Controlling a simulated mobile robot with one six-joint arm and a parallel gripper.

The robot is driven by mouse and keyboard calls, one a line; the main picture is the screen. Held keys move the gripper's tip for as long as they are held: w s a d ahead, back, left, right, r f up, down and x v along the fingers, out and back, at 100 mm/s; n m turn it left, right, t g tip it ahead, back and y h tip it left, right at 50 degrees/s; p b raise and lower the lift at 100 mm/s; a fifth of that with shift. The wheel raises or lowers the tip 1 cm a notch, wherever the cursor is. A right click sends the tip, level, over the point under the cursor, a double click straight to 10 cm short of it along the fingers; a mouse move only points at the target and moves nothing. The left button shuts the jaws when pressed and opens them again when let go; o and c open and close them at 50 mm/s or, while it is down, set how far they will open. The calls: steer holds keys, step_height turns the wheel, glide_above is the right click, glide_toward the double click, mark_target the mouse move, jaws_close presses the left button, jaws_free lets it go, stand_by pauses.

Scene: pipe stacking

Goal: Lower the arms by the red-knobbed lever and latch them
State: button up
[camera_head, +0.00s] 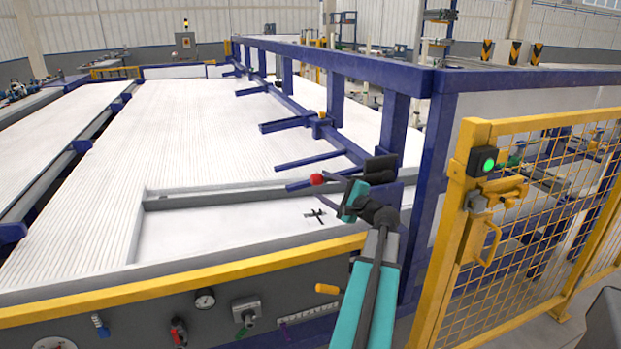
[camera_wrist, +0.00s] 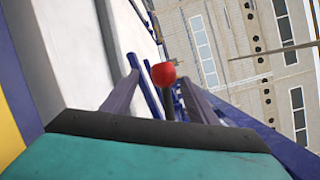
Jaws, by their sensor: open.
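The lever's red knob (camera_head: 317,179) is at the near end of the blue frame, just off my fingertips. My gripper (camera_head: 334,188) is open, with its teal palm to the right of the knob. In the wrist view the knob (camera_wrist: 163,73) appears between the two open fingers, with a dark rod (camera_wrist: 168,104) below it; I see no finger touching it. Several blue arms (camera_head: 286,125) stick out roughly level to the left from the frame, over the white ribbed bed. I cannot make out a latch; my arm hides part of the frame's near end.
A blue frame (camera_head: 392,122) with posts runs along the bed (camera_head: 190,125). A yellow rail (camera_head: 180,286) and a grey panel with a gauge (camera_head: 205,299) and valves are in front. A yellow mesh gate (camera_head: 535,200) with a green-lit box (camera_head: 488,163) stands at right.

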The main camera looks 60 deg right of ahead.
steer(key=x, duration=0.8)
steer(key=shift+w+p, duration=0.2)
steer(key=shift+p, duration=0.2)
steer(key=shift+d, duration=0.1)
jaws_close()
steer(key=shift+w+a, duration=0.15)
steer(key=shift+a, duration=0.05)
